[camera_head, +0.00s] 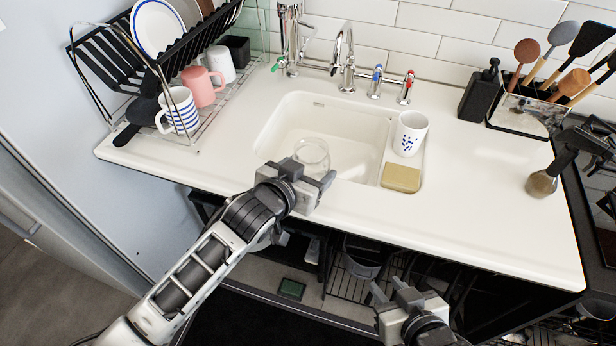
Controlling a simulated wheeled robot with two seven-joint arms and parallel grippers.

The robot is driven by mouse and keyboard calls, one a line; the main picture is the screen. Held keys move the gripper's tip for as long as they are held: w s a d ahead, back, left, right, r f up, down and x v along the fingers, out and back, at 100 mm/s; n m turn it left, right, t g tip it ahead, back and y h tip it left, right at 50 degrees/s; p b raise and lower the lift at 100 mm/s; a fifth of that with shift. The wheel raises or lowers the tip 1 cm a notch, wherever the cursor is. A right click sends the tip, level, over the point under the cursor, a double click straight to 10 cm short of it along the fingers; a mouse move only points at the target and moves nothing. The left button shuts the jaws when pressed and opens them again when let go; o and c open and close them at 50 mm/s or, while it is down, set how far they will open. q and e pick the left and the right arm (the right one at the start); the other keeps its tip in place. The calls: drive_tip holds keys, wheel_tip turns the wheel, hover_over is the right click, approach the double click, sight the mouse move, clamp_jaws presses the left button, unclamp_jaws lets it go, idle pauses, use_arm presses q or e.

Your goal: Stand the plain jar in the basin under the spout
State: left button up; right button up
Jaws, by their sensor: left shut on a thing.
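The plain jar (311,152) is clear glass and shows over the front part of the white basin (345,118). My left gripper (312,178) is shut on the jar; its fingers partly hide the jar's lower part. I cannot tell whether the jar touches the basin floor. The chrome spout (344,45) stands behind the basin's back edge, farther back than the jar. My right gripper (390,288) is open and empty, low in front of the counter.
A blue-speckled white cup (410,132) and a yellow sponge (401,178) sit on the ledge right of the basin. A dish rack (170,75) with mugs stands left. A soap bottle (480,92) and utensil holder (530,112) stand right.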

use_arm(q)
drive_tip(key=shift+s+f, duration=0.1)
drive_tip(key=shift+f, duration=0.95)
drive_tip(key=shift+f, duration=0.15)
drive_tip(key=o, duration=1.1)
